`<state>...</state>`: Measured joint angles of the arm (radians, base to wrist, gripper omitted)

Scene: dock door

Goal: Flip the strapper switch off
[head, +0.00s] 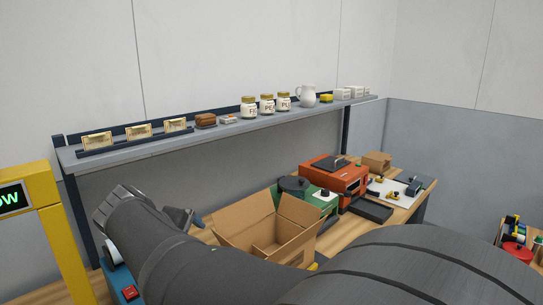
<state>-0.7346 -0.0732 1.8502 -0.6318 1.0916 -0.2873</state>
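A blue machine (121,283) shows at the lower left, mostly hidden behind my arm. A red switch (130,293) sits on its front; its on or off position is too small to tell. An orange-red machine (330,178) and a green machine (318,195) with a dark round top stand farther back on the bench. No readable label tells which one is the strapper. My arm crosses the foreground, and part of my gripper (182,217) shows behind it, left of the open cardboard box. Its fingertips are not clear, so open or shut cannot be told. No contact with a switch shows.
The open cardboard box (265,232) stands on the wooden bench (400,214). A grey shelf (215,134) with jars, a jug and small packs runs above it. A yellow post (62,235) with a lit display stands at left. A dark tray (371,209) lies right of the box.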

